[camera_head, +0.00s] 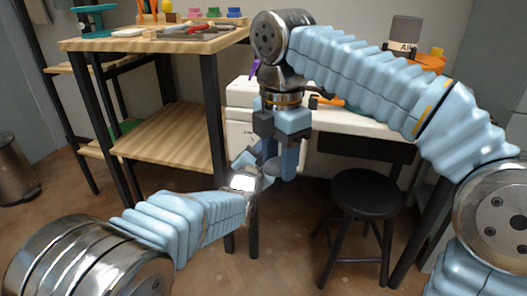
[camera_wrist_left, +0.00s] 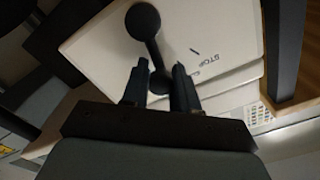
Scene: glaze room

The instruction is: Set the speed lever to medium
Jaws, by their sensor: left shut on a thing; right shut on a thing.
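The speed lever (camera_wrist_left: 148,45) shows in the left wrist view as a dark rod with a black ball knob at its upper end. It stands over a white panel (camera_wrist_left: 215,30) with small printed marks, one reading "STOP". My left gripper (camera_wrist_left: 160,82) is shut on the lever's rod, one dark finger on each side, below the knob. In the head view my right gripper (camera_head: 281,170) points down in front of the white machine (camera_head: 240,95), right by my left wrist. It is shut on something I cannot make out. The lever is hidden in the head view.
A wooden workbench (camera_head: 165,45) with tools and small coloured pots stands at the left. A black stool (camera_head: 365,190) stands at the right. A dark canister (camera_head: 405,32) and an orange item (camera_head: 418,62) sit behind my right arm. A bin (camera_head: 14,170) is at far left.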

